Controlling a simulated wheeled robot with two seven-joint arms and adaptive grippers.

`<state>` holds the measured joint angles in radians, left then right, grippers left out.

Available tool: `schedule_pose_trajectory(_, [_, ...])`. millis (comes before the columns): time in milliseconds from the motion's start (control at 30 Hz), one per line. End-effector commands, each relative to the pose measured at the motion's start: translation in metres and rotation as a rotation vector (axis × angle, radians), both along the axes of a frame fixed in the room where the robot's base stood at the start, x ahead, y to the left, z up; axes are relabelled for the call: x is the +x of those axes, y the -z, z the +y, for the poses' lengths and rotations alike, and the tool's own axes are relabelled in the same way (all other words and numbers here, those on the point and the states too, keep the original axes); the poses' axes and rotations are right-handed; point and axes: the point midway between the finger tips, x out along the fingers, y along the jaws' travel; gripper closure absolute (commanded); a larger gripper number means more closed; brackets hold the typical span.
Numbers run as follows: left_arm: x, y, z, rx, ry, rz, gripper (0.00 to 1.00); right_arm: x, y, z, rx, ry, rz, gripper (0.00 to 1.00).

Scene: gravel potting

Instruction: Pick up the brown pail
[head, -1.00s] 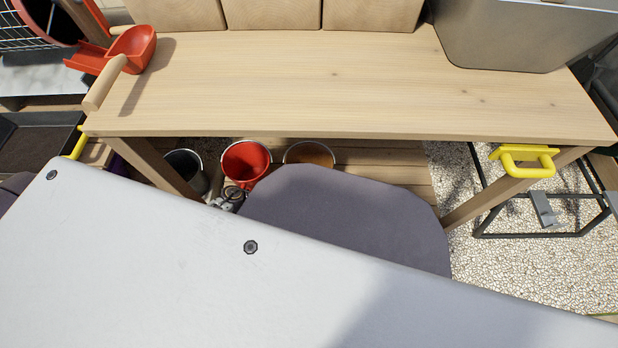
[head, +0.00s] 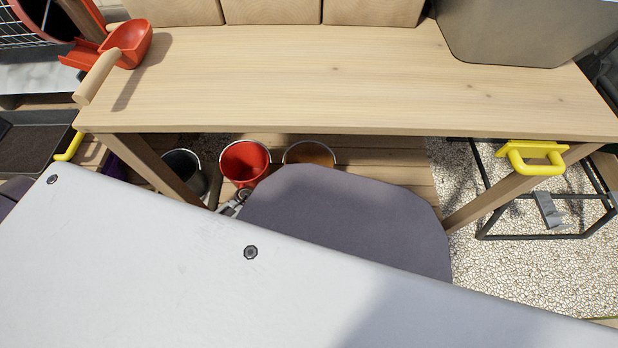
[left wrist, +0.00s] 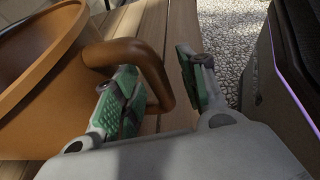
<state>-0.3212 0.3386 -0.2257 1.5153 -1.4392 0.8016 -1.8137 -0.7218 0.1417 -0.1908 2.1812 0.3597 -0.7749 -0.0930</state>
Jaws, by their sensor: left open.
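The brown pail (head: 312,154) stands under the wooden table in the head view, to the right of the red pail; its lower part is hidden. In the left wrist view its wall and rim (left wrist: 28,85) fill the left side, and its thick brown handle (left wrist: 152,62) loops out to the right. My left gripper (left wrist: 160,88) is open, with its green-padded fingers on either side of the handle's outer part. Whether they touch it I cannot tell. In the head view only small grey parts, probably of my left arm, show below the red pail. My right gripper is not in view.
A red pail (head: 245,161) and a dark grey pail (head: 184,166) stand beside the brown one. The wooden table (head: 340,85) is above them, with a red scoop (head: 130,44) and a grey metal bin (head: 520,35) on it. Gravel (head: 560,265) lies to the right.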

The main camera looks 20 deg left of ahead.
Motion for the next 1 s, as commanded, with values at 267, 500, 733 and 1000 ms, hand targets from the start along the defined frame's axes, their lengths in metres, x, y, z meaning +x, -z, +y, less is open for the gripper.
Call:
schedule_pose_trajectory(267, [0.0,-0.0001,0.0002,0.0,0.0,0.0,0.83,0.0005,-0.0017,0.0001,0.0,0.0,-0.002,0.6])
schedule_pose_trajectory(500, [-0.0001,0.0,0.0002,0.0,0.0,0.0,1.0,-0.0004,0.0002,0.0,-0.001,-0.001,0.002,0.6])
schedule_pose_trajectory(733, [0.0007,-0.001,0.0,0.0,0.0,-0.002,1.0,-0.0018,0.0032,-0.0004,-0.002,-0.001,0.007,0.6])
schedule_pose_trajectory(1000, [0.0006,-0.0049,0.0002,0.0,0.001,-0.003,1.0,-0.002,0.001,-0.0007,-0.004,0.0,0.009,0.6])
